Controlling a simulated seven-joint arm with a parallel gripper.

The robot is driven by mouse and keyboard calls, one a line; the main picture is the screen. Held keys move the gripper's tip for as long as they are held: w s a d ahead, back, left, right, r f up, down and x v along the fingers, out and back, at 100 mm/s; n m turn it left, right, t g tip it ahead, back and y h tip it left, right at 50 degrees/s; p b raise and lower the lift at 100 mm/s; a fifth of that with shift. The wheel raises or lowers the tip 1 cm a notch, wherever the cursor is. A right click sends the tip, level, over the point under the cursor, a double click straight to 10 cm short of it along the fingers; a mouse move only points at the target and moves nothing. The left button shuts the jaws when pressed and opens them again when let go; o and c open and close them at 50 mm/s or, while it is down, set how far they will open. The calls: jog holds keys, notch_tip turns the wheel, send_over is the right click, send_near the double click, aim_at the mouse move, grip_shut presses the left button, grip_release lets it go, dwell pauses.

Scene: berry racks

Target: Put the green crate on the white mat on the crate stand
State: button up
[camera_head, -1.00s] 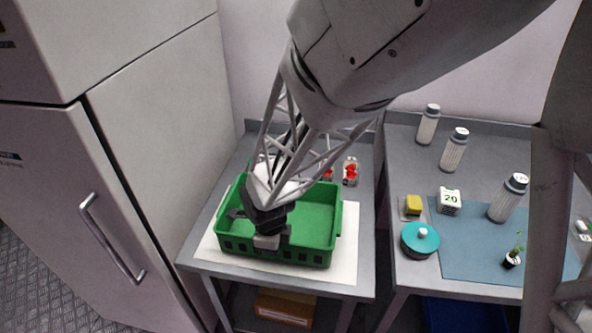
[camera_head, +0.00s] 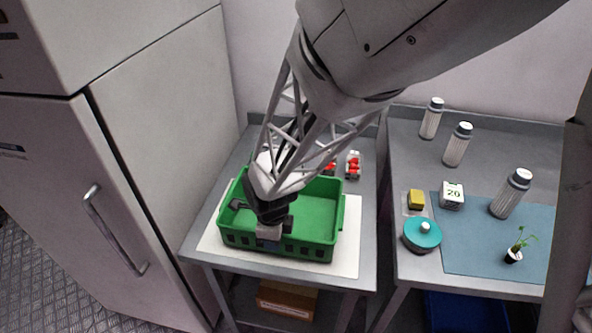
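The green crate (camera_head: 318,205) is upright on the white mat (camera_head: 347,240), which lies on the grey crate stand (camera_head: 366,262). The mat shows in front of the crate and to its right. My gripper (camera_head: 270,232) is at the crate's front wall, left of the wall's middle. It points down, with one part over the inside and a pale part at the outer face. I cannot tell whether its fingers are closed on the wall.
Red berry punnets (camera_head: 353,165) stand behind the crate. A tall cabinet (camera_head: 150,150) is close on the left. On the right table are a teal pot (camera_head: 421,236), a yellow sponge (camera_head: 416,200), a white block (camera_head: 452,195), several bottles (camera_head: 511,193) and a small plant (camera_head: 516,250).

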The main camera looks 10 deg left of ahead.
notch_tip(320, 180, up, 11)
jog(key=shift+r, duration=0.1)
dwell(0.5)
dwell(0.6)
jog(key=s+d+r+n+t, duration=0.15)
jog(key=d+r+n, duration=0.45)
jog(key=d, duration=0.6)
jog(key=s+d+r+n, duration=0.2)
jog(key=d+r+n, duration=0.3)
jog(key=d, duration=0.8)
jog(key=s+d+r+n+t, duration=0.1)
jog(key=s+d+r+n, duration=0.2)
jog(key=s+d+n, duration=0.3)
jog(key=shift+s+d+n, duration=0.4)
jog(key=shift+s+d, duration=0.35)
jog(key=shift+d, duration=0.45)
